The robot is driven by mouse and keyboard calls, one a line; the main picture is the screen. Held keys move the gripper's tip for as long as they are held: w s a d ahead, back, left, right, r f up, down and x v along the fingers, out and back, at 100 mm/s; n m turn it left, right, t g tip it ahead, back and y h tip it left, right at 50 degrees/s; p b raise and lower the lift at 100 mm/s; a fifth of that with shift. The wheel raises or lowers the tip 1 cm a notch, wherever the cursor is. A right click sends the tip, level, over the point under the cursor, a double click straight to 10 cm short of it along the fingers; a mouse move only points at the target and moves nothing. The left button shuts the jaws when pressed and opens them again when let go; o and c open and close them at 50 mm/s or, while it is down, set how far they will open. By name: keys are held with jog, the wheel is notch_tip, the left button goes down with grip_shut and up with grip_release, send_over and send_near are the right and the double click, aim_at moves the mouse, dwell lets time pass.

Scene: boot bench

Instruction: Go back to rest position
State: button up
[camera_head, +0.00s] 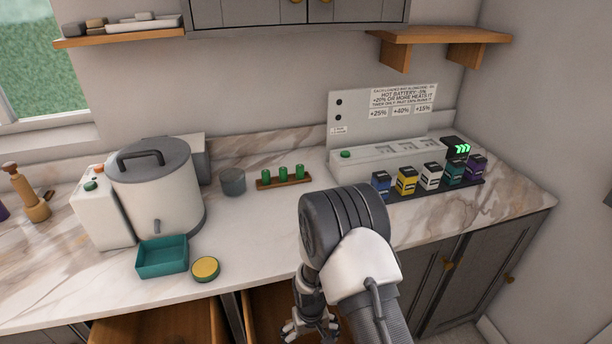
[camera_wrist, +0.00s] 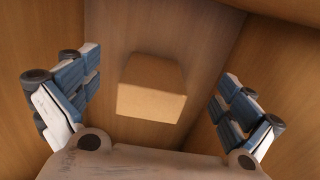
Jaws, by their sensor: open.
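My gripper (camera_head: 310,329) is low in front of the counter in the head view, over an open wooden drawer (camera_head: 262,312). In the wrist view my gripper (camera_wrist: 160,110) is open, with its two blue-padded fingers wide apart and nothing between them touching either one. A plain tan block or box (camera_wrist: 152,90) lies beyond the fingers inside the wooden drawer (camera_wrist: 215,60). The block is apart from both fingers. My arm hides part of the drawer and the counter edge in the head view.
On the marble counter (camera_head: 250,235) stand a large pot (camera_head: 155,190), a teal tray (camera_head: 162,257), a yellow-topped round tin (camera_head: 206,269), a grey cup (camera_head: 233,181), a rack of green cylinders (camera_head: 284,177) and a charger (camera_head: 390,158) with several coloured batteries. Another drawer (camera_head: 155,325) is open at left.

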jog(key=s+d+r+m+t, duration=0.1)
jog(key=d+r, duration=0.2)
jog(key=r, duration=1.2)
jog(key=d+r+m+t, duration=0.1)
jog(key=d+r, duration=0.3)
jog(key=r, duration=1.1)
jog(key=s+d+r+t, duration=0.1)
jog(key=s+d+r, duration=0.1)
jog(key=s+r, duration=0.4)
jog(key=s+d+r+m+t, duration=0.1)
jog(key=s+d+r, duration=0.2)
jog(key=s, duration=1)
notch_tip(320, 180, up, 3)
jog(key=shift+d+r+t, duration=0.1)
jog(key=shift+d+t, duration=0.2)
jog(key=shift+d, duration=0.05)
jog(key=shift+s, duration=0.1)
